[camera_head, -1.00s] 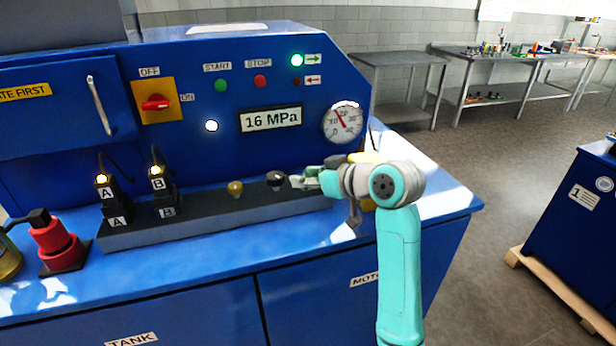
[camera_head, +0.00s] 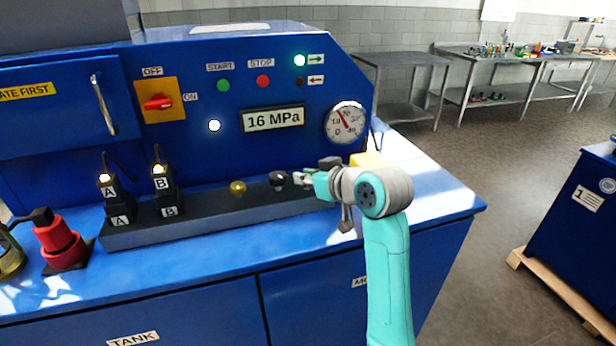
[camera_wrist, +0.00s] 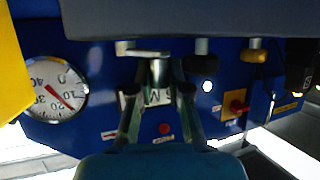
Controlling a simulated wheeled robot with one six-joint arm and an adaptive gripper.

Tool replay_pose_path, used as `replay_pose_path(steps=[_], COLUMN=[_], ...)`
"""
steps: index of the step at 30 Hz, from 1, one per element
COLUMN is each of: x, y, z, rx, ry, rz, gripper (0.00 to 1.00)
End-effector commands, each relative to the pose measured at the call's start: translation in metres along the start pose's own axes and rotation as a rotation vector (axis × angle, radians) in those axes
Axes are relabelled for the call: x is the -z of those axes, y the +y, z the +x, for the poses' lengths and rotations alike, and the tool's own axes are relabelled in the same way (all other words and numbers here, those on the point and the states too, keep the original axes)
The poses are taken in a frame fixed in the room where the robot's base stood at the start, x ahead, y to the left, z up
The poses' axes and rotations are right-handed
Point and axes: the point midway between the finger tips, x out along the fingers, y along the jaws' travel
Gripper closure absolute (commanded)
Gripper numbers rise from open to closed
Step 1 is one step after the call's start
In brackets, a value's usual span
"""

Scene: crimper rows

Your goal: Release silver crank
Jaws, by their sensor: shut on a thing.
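In the wrist view, the silver crank (camera_wrist: 158,70) has a round metal hub and a flat arm reaching left, under the dark ledge. My gripper (camera_wrist: 158,88) has its two fingers on either side of the hub and is shut on it. In the head view, my gripper (camera_head: 303,180) is at the right part of the dark valve block (camera_head: 215,218), just right of the black knob (camera_head: 278,178). The crank itself is mostly hidden there by my gripper and wrist.
A gold knob (camera_head: 238,187) sits left of the black one. A yellow block (camera_head: 368,159) is close behind my wrist. The pressure gauge (camera_head: 345,122) and the 16 MPa display (camera_head: 273,118) are on the blue panel.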

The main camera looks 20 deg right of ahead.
Motion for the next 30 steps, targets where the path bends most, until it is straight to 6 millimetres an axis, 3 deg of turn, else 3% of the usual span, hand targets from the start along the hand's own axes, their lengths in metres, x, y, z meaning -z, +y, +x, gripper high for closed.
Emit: replay_pose_path(steps=[4, 5, 7, 8, 20, 30], x=[0.0, 0.0, 0.0, 0.0, 0.0, 0.001], y=[0.0, 0.0, 0.0, 0.0, 0.001, 0.001], z=[0.0, 0.0, 0.0, 0.0, -0.006, -0.066], rx=[0.001, 0.001, 0.001, 0.001, 0.001, -0.002], ry=[0.001, 0.001, 0.001, 0.001, 0.001, 0.003], rz=[0.0, 0.0, -0.001, -0.001, 0.0, -0.001], gripper=[1.0, 0.78, 0.61, 0.57, 0.57, 0.57])
